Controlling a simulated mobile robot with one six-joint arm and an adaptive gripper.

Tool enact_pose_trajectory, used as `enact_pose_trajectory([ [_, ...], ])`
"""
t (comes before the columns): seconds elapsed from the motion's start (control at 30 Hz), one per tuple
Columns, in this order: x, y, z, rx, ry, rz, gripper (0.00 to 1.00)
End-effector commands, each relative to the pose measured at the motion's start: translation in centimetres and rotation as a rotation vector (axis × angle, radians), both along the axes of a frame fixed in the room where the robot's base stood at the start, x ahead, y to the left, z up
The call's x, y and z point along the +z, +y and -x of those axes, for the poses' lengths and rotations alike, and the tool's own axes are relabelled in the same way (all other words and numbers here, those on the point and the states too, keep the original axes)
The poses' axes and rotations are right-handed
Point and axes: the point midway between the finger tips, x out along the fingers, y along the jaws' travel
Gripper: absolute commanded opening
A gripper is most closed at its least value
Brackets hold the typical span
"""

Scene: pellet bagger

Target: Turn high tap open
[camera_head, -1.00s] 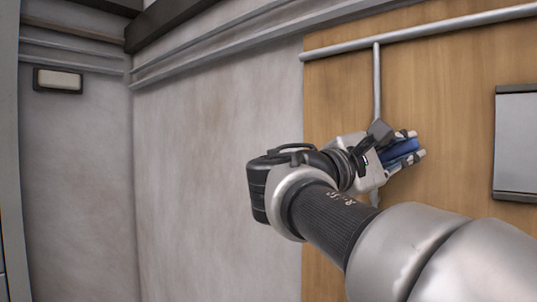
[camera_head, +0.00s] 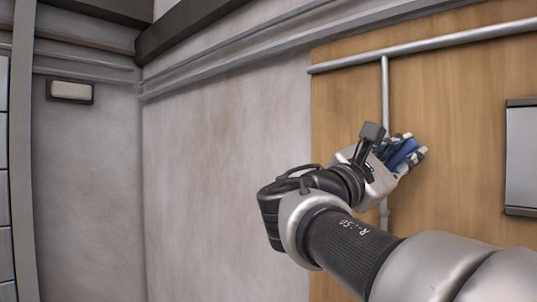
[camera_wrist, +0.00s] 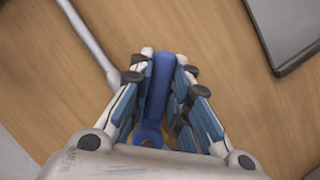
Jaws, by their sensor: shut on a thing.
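The high tap shows as a blue lever handle (camera_head: 403,154) in front of the wooden panel, at the vertical pipe. In the wrist view the blue handle (camera_wrist: 162,82) lies lengthwise between the fingers. My gripper (camera_head: 410,146) is shut on the handle, with a finger on each side; it also shows in the wrist view (camera_wrist: 163,60). In the head view the handle points up and to the right. The tap's body is mostly hidden behind my gripper.
A vertical grey pipe (camera_head: 385,95) drops from a long horizontal pipe (camera_head: 430,43) across the wooden panel (camera_head: 465,120). A grey box (camera_head: 521,155) is mounted at the right. A bare grey wall (camera_head: 225,160) lies to the left, with a small framed plate (camera_head: 70,91) beyond the corner.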

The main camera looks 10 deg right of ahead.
Motion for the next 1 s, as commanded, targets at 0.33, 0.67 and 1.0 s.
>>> enact_pose_trajectory([
  [0.33,-0.05,0.0,-0.01,0.0,-0.001,-0.001,0.31],
  [0.67,-0.02,-0.01,0.0,0.0,-0.001,-0.001,0.38],
  [1.0,-0.15,-0.06,0.06,0.0,-0.02,-0.016,0.38],
])
